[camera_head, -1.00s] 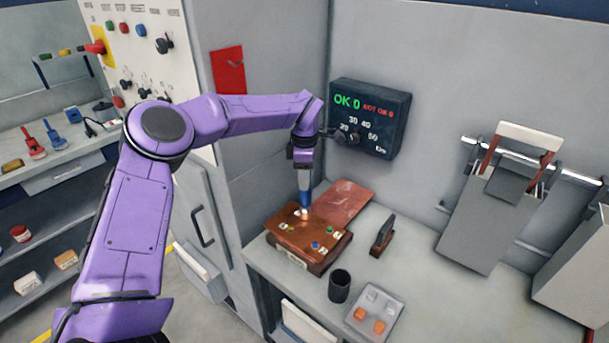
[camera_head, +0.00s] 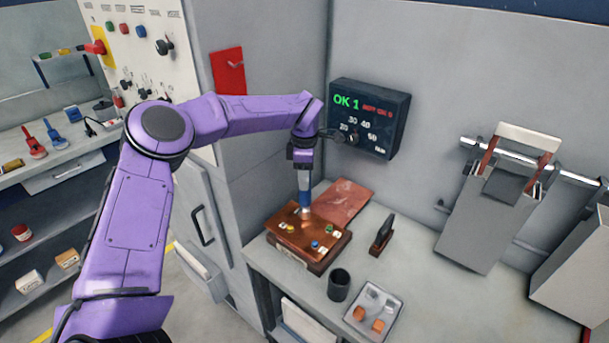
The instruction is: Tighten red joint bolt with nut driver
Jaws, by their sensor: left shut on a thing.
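My left gripper (camera_head: 303,163) comes down from above, shut on the nut driver (camera_head: 305,200), which has a blue body and stands upright. The driver's tip rests at the back of a copper-coloured plate (camera_head: 318,241) on a brown block. The bolt under the tip is hidden, so I cannot see its colour. Yellow, blue and green bolts show on the plate, with small white labels. The dark display box (camera_head: 370,118) on the wall reads "OK 1" in green and "NOT OK 0" in red. My right gripper is not in view.
On the bench (camera_head: 300,308) are a reddish plate (camera_head: 346,200), a dark upright tool in a brown stand (camera_head: 383,236), a black cup (camera_head: 339,285) and a tray (camera_head: 392,304) with orange pieces. A grey cabinet stands left; grey holders hang from a rail at right.

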